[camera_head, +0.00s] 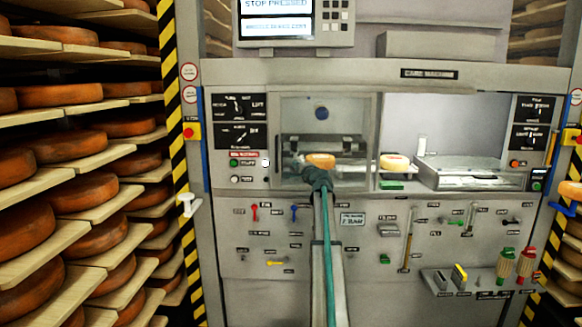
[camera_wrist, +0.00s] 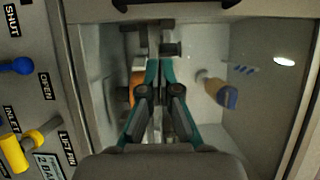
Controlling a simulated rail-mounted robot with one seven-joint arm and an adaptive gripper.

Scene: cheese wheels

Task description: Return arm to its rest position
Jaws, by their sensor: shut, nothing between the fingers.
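My gripper (camera_head: 318,176) is at the front of the machine's windowed compartment (camera_head: 279,120), at the end of my arm reaching up from below. In the wrist view its two teal fingers (camera_wrist: 160,66) are together, with nothing held between them. I cannot tell whether the gripper touches the wheel.
The lower panel carries a red handle (camera_head: 254,211), a blue handle (camera_head: 294,212) and a yellow handle (camera_head: 277,263). Cheese shelves (camera_head: 75,150) line the left side, beside a striped post (camera_head: 172,110).

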